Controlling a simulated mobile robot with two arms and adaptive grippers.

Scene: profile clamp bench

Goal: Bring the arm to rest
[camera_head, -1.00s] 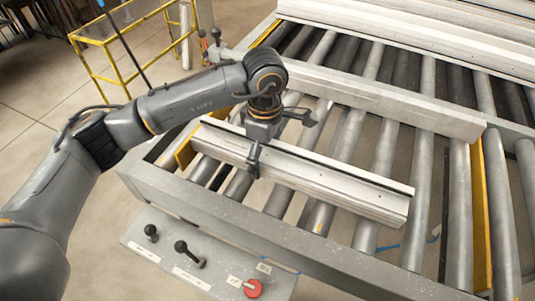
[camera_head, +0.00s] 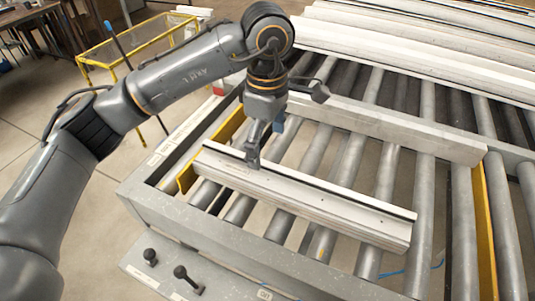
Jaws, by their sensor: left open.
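My left gripper (camera_head: 262,148) is open and points down above the left part of a long pale profile (camera_head: 310,196). One finger reaches to the profile's top edge; whether it touches cannot be told. The other finger is partly hidden behind the gripper body. The profile lies across the rollers (camera_head: 342,160) of the bench, between the front rail and a second pale bar behind it. My left arm comes in from the left, bent at the elbow, above the bench's left corner. My right gripper is not in view.
A pale bar (camera_head: 400,130) runs behind the profile, and more long profiles (camera_head: 400,50) are stacked at the back. Yellow plates (camera_head: 484,230) stand at the sides. A front panel (camera_head: 160,270) carries black levers (camera_head: 186,277). A yellow frame (camera_head: 130,45) stands at the back left.

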